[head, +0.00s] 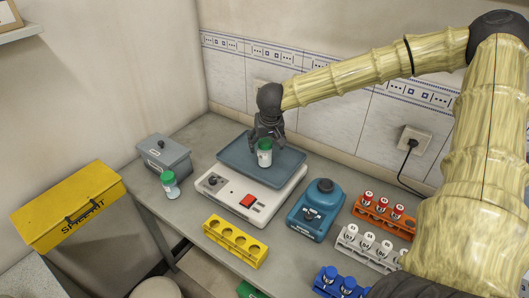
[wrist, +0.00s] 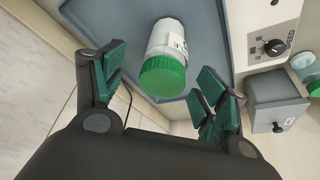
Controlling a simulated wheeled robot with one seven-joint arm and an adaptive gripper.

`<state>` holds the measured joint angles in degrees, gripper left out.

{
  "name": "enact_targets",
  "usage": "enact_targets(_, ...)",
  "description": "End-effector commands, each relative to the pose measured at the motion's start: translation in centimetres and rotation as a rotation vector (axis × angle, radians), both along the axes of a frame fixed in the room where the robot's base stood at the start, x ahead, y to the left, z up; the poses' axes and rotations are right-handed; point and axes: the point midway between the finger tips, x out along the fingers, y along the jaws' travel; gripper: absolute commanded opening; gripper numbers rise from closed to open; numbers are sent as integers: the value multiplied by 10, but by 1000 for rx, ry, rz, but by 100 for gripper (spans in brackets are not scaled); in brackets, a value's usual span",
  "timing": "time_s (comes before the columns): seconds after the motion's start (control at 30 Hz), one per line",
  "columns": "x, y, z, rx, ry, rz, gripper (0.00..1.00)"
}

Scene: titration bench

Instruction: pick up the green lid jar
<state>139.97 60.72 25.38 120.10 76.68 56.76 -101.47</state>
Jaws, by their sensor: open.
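A jar with a green lid (head: 265,153) and a white label stands on the grey-blue top plate (head: 284,174) of a white bench device. In the wrist view the green lid jar (wrist: 165,68) is between and just beyond my fingers, its lid towards me. My gripper (head: 267,135) is open and empty at the jar. In the wrist view my gripper (wrist: 162,88) has one finger on each side of the jar, with gaps. A second green lid jar (head: 170,185) stands by the grey box at the left.
A grey box (head: 163,158) and a yellow case (head: 68,205) are at the left. The white device (head: 270,202) has a red switch. A yellow rack (head: 235,241), a blue device (head: 317,210) and racks of capped vials (head: 384,215) stand in front and right.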

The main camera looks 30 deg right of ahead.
Motion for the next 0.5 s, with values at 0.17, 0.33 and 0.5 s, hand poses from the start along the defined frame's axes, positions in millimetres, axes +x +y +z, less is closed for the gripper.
enact_targets(0.17,-3,-2,-2,1,-4,-2,73)
enact_targets(0.33,0,-1,-7,1,-4,-2,73)
enact_targets(0.5,10,0,-20,1,0,1,73)
